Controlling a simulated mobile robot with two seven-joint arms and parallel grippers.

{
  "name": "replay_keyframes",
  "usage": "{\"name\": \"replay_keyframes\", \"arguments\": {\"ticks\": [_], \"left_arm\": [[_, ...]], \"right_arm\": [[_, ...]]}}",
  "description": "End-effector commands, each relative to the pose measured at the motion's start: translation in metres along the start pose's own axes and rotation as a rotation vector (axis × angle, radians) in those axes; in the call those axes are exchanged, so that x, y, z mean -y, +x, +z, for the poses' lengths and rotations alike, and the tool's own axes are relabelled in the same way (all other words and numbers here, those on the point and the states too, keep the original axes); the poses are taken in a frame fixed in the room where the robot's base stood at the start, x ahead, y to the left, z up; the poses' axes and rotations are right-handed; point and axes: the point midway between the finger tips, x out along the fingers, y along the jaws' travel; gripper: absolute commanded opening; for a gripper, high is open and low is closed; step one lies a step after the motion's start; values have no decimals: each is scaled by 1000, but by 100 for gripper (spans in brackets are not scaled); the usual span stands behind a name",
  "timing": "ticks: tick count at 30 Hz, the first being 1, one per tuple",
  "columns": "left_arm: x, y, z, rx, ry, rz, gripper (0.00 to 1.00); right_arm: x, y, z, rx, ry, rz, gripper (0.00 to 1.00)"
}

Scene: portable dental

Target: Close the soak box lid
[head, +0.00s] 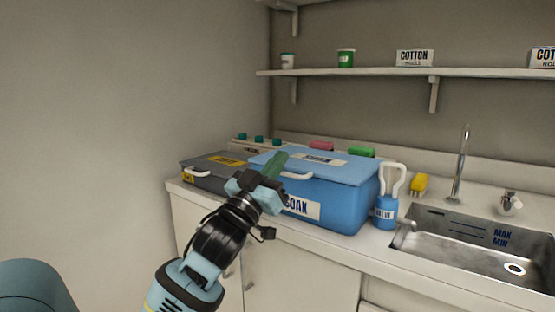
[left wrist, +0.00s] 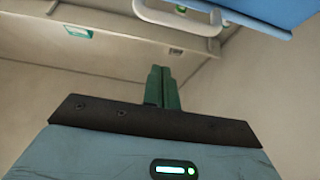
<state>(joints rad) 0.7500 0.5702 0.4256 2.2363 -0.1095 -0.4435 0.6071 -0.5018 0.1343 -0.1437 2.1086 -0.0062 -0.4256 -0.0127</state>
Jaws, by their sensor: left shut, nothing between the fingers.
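The blue soak box (head: 325,203) stands on the counter with a white label on its front. Its light blue lid (head: 345,171) lies over the top and looks about level; I cannot tell whether a small gap is left under it. The lid's white handle (head: 298,175) is at the front edge. My left gripper (head: 275,160) is shut and empty, its green fingers in front of the lid's left front part, close to the handle. In the left wrist view the fingers (left wrist: 163,88) are together, below the lid edge and handle (left wrist: 175,20). My right gripper is out of view.
A grey box (head: 205,172) with yellow labels stands left of the soak box. A blue bottle (head: 385,212) stands close at its right, then a yellow item (head: 419,184) and the sink (head: 470,240). A shelf (head: 380,71) runs above.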

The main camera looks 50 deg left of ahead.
Motion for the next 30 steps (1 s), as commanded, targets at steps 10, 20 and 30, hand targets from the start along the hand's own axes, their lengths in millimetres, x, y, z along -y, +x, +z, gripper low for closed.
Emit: {"name": "replay_keyframes", "arguments": {"ticks": [10,20,30], "left_arm": [[0,-64,3,7,0,-1,0],[0,-88,0,4,1,0,0],[0,-88,0,4,1,0,0]], "right_arm": [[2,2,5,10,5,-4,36],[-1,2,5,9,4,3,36],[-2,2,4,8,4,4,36]]}}
